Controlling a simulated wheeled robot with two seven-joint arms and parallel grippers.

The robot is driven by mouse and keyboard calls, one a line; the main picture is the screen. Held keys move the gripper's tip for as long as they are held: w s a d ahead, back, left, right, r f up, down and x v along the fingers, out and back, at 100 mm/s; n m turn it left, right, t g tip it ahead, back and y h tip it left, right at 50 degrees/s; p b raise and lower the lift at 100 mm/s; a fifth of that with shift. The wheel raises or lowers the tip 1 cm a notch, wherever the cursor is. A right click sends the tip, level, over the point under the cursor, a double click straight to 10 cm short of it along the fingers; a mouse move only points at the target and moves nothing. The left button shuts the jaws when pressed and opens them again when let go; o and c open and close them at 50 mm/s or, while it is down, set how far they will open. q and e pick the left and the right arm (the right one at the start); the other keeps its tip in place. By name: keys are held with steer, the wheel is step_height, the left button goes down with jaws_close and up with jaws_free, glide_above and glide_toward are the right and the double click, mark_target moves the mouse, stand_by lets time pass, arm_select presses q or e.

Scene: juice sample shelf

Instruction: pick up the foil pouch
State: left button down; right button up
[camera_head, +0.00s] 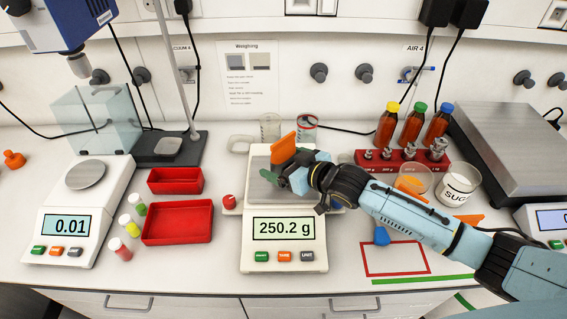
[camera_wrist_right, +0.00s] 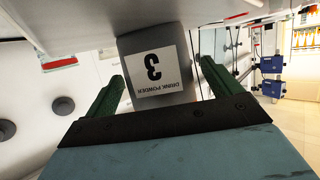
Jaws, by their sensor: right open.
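The foil pouch (camera_wrist_right: 152,50) is grey with a white label reading "DRINK POWDER 3", upside down in the right wrist view. It lies between the two dark green fingers of my right gripper (camera_wrist_right: 163,74), which is open, with a gap showing beside the right finger. In the head view my right gripper (camera_head: 287,178) is over the pan of the middle scale (camera_head: 284,259), which reads 250.2 g. The gripper hides much of the pan there, and I cannot clearly tell the pouch from it. My left gripper is not in view.
Red trays (camera_head: 178,223) and small capped vials (camera_head: 131,225) stand left of the scale. A red weight block (camera_head: 375,165), amber bottles (camera_head: 412,123) and a sugar tub (camera_head: 457,184) stand at right, near my arm. An orange upright piece (camera_head: 283,150) is beside the gripper.

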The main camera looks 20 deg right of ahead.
steer(key=shift+x, duration=1.25)
steer(key=shift+c, duration=0.3)
steer(key=shift+r, duration=0.1)
steer(key=c, duration=1.2)
